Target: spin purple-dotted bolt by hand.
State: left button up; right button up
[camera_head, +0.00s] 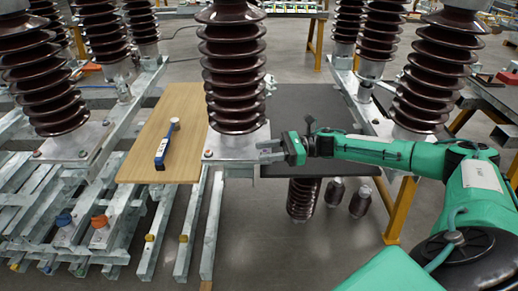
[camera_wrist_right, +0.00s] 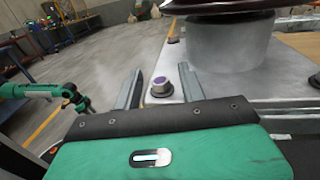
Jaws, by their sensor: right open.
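The purple-dotted bolt (camera_wrist_right: 161,85) has a round head with a purple top and stands on a grey metal plate in the right wrist view. My right gripper (camera_wrist_right: 160,88) is open, with one finger on each side of the bolt in that view. I cannot tell whether the fingers touch it. In the head view my right gripper (camera_head: 268,151) is at the right side of the middle insulator's base plate (camera_head: 229,148); the bolt cannot be made out there. A green arm with a dark end (camera_wrist_right: 76,97), seemingly my left, shows small at the left of the wrist view.
The brown ribbed insulator (camera_head: 233,75) rises close beside my right gripper. A blue-handled tool (camera_head: 162,150) lies on the wooden board (camera_head: 180,110). A dark board (camera_head: 315,105) is behind my right arm. Metal rails (camera_head: 213,220) extend toward me.

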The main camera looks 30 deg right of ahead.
pick_arm(q)
jog(key=shift+s+a+f, duration=0.1)
jog(key=shift+s+f, duration=0.1)
jog(key=shift+f, duration=0.6)
pick_arm(e)
jog(key=shift+x, duration=1.2)
grip_shut()
